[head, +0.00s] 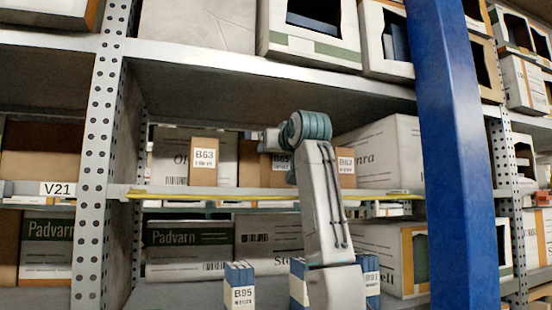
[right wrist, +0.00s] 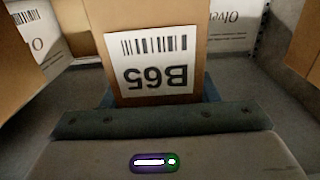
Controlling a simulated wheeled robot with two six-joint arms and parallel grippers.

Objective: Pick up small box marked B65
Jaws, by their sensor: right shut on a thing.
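The small brown box marked B65 (head: 281,163) stands on the middle shelf, partly hidden behind my right arm in the head view. In the right wrist view the B65 box (right wrist: 150,45) fills the upper middle, its label and barcode upside down. My right gripper (right wrist: 160,103) is shut on this box, with dark finger parts showing at both sides of its lower end. In the head view my right gripper is mostly hidden by its own wrist. My left gripper is not in view.
Small box B63 (head: 204,161) stands to the left and small box B62 (head: 346,166) to the right on the same shelf. Larger cartons stand behind. A yellow strip (head: 190,195) runs along the shelf edge. A blue post (head: 455,150) rises at right.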

